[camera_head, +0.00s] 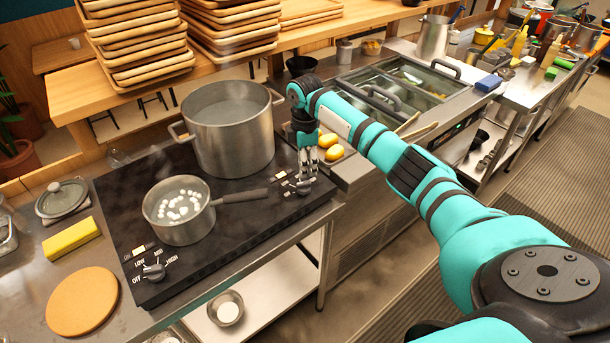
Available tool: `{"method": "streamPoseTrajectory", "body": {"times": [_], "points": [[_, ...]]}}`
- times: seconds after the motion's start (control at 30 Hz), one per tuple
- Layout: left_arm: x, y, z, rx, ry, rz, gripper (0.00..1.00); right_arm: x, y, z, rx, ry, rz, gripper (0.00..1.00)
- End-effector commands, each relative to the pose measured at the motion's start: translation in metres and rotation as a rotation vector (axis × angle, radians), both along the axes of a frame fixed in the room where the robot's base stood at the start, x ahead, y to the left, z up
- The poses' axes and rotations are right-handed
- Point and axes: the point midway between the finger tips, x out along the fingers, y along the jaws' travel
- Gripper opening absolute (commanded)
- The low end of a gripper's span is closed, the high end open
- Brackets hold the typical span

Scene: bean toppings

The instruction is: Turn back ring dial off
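The black cooktop (240,238) carries two ring dials. The back dial (302,187) is at the cooktop's right side, near the large pot. My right gripper (308,176) points down at this dial, with its fingertips at or just above it. I cannot tell whether the fingers touch it or how far apart they are. The dial's pointer and part of its markings are too small and too covered to read. The front dial (154,271) is at the lower left, with OFF, LOW and HIGH marks around it. My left gripper does not show.
A large steel pot (230,130) stands on the back ring. A saucepan (178,225) with white pieces stands on the front ring, its handle reaching toward the back dial. Yellow items (331,147) lie behind my gripper. A yellow sponge (70,237) and round board (82,301) lie left.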

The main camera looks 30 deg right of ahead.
Motion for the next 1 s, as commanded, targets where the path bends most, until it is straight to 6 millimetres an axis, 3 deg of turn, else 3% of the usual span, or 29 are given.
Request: {"method": "streamPoseTrajectory", "body": {"times": [0.1,0.33,1.0], "points": [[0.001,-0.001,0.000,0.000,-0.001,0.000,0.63,0.001,0.000,0.026,0.000,-0.003,0.001,0.38],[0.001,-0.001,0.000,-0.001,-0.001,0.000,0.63,0.000,0.000,0.053,0.001,-0.001,0.001,0.38],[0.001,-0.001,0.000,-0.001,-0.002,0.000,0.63,0.000,0.000,0.057,0.000,0.001,0.001,0.38]]}}
